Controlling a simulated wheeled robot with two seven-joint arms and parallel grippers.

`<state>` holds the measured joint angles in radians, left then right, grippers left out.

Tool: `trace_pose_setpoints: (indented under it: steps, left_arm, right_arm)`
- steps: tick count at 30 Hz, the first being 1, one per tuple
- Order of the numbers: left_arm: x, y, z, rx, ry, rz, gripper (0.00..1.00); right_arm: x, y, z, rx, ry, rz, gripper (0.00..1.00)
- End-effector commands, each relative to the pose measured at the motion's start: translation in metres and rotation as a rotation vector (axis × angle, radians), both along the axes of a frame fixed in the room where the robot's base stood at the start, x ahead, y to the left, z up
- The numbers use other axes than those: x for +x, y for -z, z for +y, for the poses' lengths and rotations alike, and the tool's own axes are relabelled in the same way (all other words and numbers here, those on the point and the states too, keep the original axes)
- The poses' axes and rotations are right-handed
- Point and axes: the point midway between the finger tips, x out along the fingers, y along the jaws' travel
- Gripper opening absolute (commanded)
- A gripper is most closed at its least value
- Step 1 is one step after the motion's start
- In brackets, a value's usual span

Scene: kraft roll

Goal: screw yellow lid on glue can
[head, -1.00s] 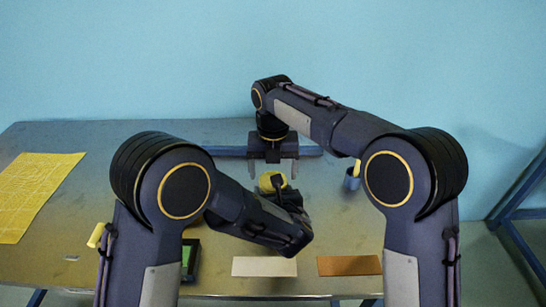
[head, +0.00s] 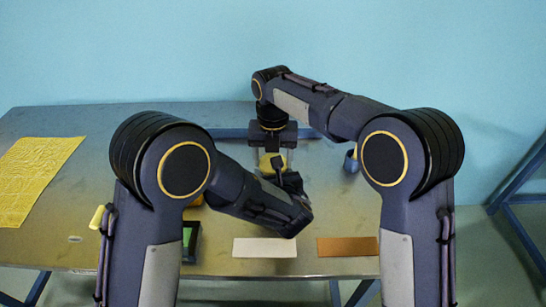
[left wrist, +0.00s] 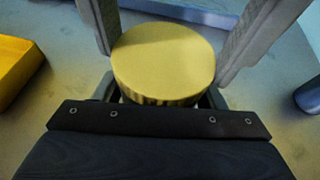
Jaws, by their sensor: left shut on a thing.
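The yellow lid (left wrist: 163,60) is round and flat-topped, with a ribbed side, and fills the middle of the left wrist view. In the head view the lid (head: 270,163) shows between the two arms' ends. My left gripper (head: 281,175) is shut below the lid, on what appears to be the glue can; the can is hidden under the lid, so its seating cannot be told. My right gripper (head: 275,160) points down from above. Its fingers are apart, one on each side of the lid, with a slight gap visible in the left wrist view.
A blue cup (head: 351,160) stands right of the grippers. A white card (head: 264,247) and brown card (head: 347,246) lie at the front edge. A yellow sheet (head: 35,175) lies at left. A yellow tray (left wrist: 14,66) is left in the wrist view.

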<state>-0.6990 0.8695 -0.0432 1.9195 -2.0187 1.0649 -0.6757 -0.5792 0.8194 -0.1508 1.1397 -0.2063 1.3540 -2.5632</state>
Motion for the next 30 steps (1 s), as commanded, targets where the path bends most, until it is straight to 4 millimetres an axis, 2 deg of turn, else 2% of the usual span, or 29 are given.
trace_pose_setpoints:
  steps: [6, 14, 15, 19, 27, 30]
  left_arm:
    - [0.0001, -0.0005, -0.0001, -0.001, 0.0, -0.001, 0.0]
    - [0.0001, -0.0005, -0.0001, -0.001, 0.0, -0.001, 0.0]
    - [0.0001, -0.0005, 0.0, -0.001, 0.0, -0.001, 0.0]
    - [0.0001, -0.0005, -0.0001, -0.001, 0.0, -0.001, 0.0]
    - [0.0001, -0.0005, 0.0, -0.001, 0.0, -0.001, 0.0]
    - [0.0001, -0.0005, -0.0001, -0.001, 0.0, -0.001, 0.0]
  right_arm:
    - [0.0002, -0.0003, -0.0001, 0.001, 0.225, -0.001, 0.37]
    - [0.0002, -0.0004, -0.0001, 0.001, 0.236, -0.001, 0.37]
    - [0.0002, -0.0004, -0.0001, 0.001, 0.235, -0.001, 0.68]
    - [0.0002, -0.0004, -0.0001, 0.001, 0.234, -0.001, 0.85]
    - [0.0002, -0.0009, 0.0, 0.001, 0.233, -0.001, 0.86]
    - [0.0006, -0.0086, 0.0003, 0.002, 0.233, -0.002, 0.86]
